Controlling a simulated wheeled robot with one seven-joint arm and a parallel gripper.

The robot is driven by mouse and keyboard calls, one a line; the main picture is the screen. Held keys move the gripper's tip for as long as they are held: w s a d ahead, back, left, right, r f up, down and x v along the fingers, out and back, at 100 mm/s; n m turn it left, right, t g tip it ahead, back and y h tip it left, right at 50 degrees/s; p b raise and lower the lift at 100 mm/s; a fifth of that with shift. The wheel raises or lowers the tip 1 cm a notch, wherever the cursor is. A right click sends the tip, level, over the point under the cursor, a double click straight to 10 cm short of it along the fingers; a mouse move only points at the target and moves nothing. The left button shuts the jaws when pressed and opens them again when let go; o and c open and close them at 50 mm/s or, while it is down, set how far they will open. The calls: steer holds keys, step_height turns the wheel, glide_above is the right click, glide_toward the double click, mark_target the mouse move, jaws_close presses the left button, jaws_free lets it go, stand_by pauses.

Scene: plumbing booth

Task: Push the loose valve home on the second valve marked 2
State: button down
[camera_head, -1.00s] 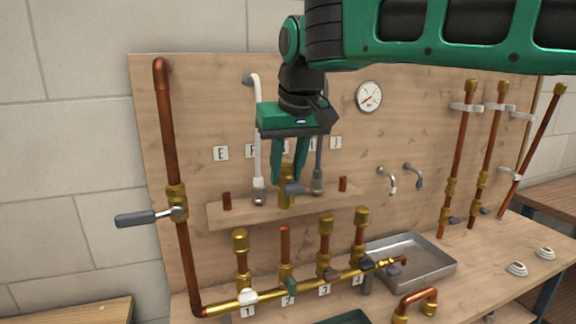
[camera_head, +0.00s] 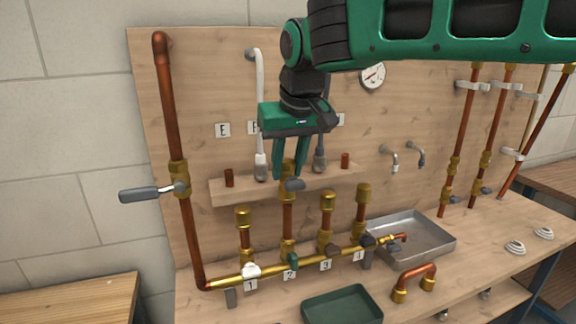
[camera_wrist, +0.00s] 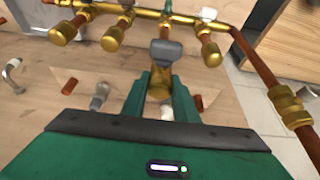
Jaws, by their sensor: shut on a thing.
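My gripper (camera_head: 290,174) is shut on the loose brass valve (camera_head: 287,196), which has a grey lever (camera_head: 294,185). The valve is upright, in line with the bare copper pipe (camera_head: 288,222) above the label 2 (camera_head: 290,273). Its lower end meets the pipe's top in the head view; how far it is seated I cannot tell. The green-handled lower valve (camera_head: 291,260) sits at the foot of this pipe. In the wrist view my gripper (camera_wrist: 161,83) holds the valve (camera_wrist: 158,92) by its body, with its grey lever (camera_wrist: 166,50) towards the manifold.
Capped pipes 1 (camera_head: 243,218), 3 (camera_head: 327,204) and 4 (camera_head: 363,195) stand beside it on the brass manifold (camera_head: 238,279). A wooden shelf (camera_head: 232,194) is behind. A metal tray (camera_head: 428,245) and a green tray (camera_head: 342,308) are on the bench.

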mark_target(290, 176)
steer(key=shift+s, duration=0.2)
stand_by(0.5)
steer(key=shift+f, duration=2.15)
steer(key=c, duration=1.3)
jaws_free()
steer(key=shift+c, duration=0.2)
steer(key=shift+r, duration=0.1)
steer(key=v, duration=1)
steer(key=shift+s+d+r, duration=0.15)
steer(key=shift+r, duration=0.1)
steer(key=shift+r, duration=2.95)
